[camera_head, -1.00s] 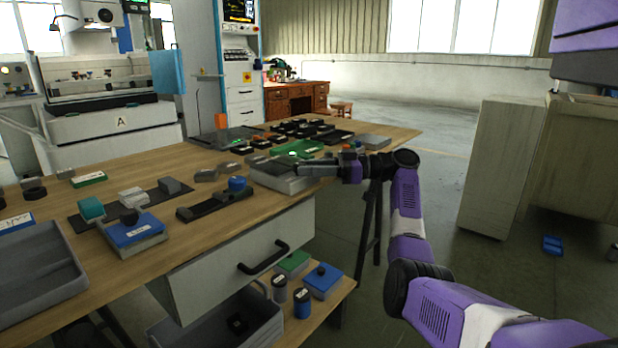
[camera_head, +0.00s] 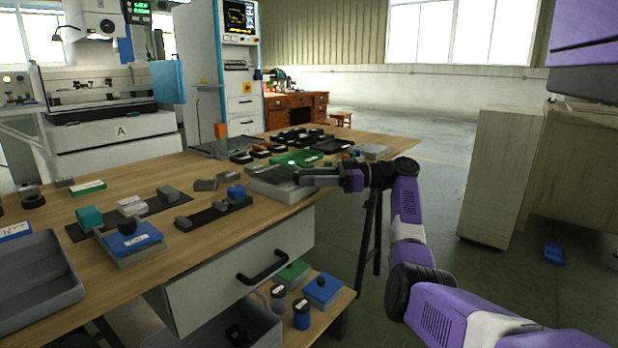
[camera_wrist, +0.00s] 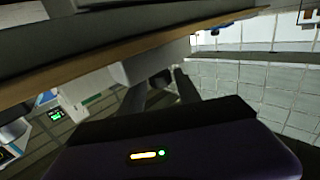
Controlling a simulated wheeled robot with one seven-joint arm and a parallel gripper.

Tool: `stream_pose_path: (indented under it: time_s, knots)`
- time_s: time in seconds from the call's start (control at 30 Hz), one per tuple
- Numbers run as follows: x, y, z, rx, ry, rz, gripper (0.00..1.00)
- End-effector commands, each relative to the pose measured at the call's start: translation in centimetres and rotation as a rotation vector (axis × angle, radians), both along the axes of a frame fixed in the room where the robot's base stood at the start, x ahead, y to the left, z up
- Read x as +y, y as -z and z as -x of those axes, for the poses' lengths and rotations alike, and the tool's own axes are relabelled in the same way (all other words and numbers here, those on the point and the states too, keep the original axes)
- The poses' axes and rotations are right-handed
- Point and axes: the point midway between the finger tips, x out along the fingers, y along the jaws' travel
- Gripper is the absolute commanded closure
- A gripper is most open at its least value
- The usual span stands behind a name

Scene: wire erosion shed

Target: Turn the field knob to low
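A flat grey box (camera_head: 272,188) lies near the table's right edge in the head view, with a small green light on top. My gripper (camera_head: 306,178) is level with its right end, fingers pointing left at it. I cannot tell in the head view whether they touch. In the wrist view, two dark fingers (camera_wrist: 160,92) stand apart. A pale block (camera_wrist: 138,68) and a small dark part (camera_wrist: 161,78) show beyond and between them. I cannot make out the field knob or its marks for certain; the fingers may hide it.
The wooden table (camera_head: 215,232) holds a blue-topped box (camera_head: 134,240), a dark rail with a blue knob (camera_head: 236,192), a green tray (camera_head: 297,157) and several black parts. A drawer (camera_head: 240,280) hangs under the front edge.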

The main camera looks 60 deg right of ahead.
Motion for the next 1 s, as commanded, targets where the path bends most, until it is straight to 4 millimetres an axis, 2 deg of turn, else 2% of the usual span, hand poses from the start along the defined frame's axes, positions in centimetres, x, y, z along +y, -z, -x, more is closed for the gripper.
stream_pose_path:
  time_s: [0.3,0.5,0.83,0.9,1.0]
  knots:
    - [-2.5,-0.3,4.3,0.0,0.005,-0.002,0.6]
    - [-3.5,-0.1,6.2,0.0,0.002,-0.001,0.6]
    - [-3.7,0.0,6.6,0.0,0.002,0.0,0.6]
    - [-3.7,0.0,6.6,0.0,0.002,0.0,0.49]
    - [-3.8,0.0,6.5,0.002,0.008,-0.003,0.48]
